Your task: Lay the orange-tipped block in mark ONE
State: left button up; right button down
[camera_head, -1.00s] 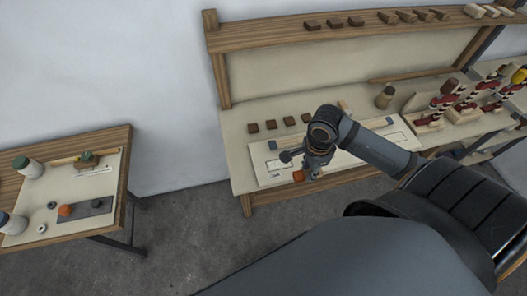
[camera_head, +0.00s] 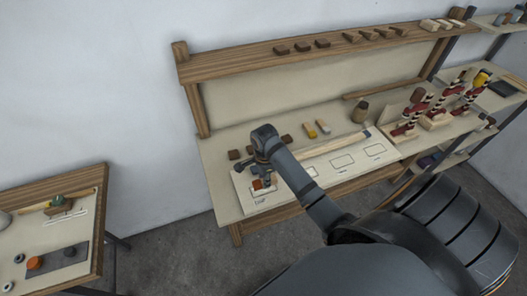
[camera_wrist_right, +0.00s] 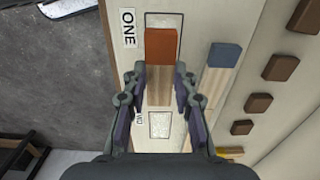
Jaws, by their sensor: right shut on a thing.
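The orange-tipped block (camera_wrist_right: 160,50) is between the two fingers of my right gripper (camera_wrist_right: 160,92), which is shut on its pale wooden part. In the head view the orange tip (camera_head: 258,184) shows just below my right gripper (camera_head: 262,177). Mark ONE (camera_wrist_right: 164,20) is a dark outline with its "ONE" label at its left. The orange tip covers the near part of this outline; I cannot tell whether the block touches the board (camera_head: 243,198). Mark TWO (camera_wrist_right: 160,125) lies nearer the wrist, below the block. My left gripper is not in view.
A blue-tipped block (camera_wrist_right: 225,55) lies just right of the held block. Brown blocks (camera_wrist_right: 281,67) line the back. More outlined marks (camera_head: 342,161) on the right are empty.

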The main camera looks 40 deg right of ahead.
jog(key=f, duration=0.3)
jog(key=shift+w+a+f, duration=0.1)
jog(key=shift+w+f, duration=0.15)
jog(key=shift+f, duration=0.1)
jog(key=c, duration=1.1)
grip_release()
jog(key=shift+f, duration=0.15)
jog(key=shift+o, duration=0.2)
notch_tip(320, 180, up, 8)
jog(key=shift+r+b, duration=0.15)
jog(key=shift+b, duration=0.15)
notch_tip(320, 180, up, 4)
jog(key=shift+r+p, duration=0.1)
jog(key=shift+p, duration=0.8)
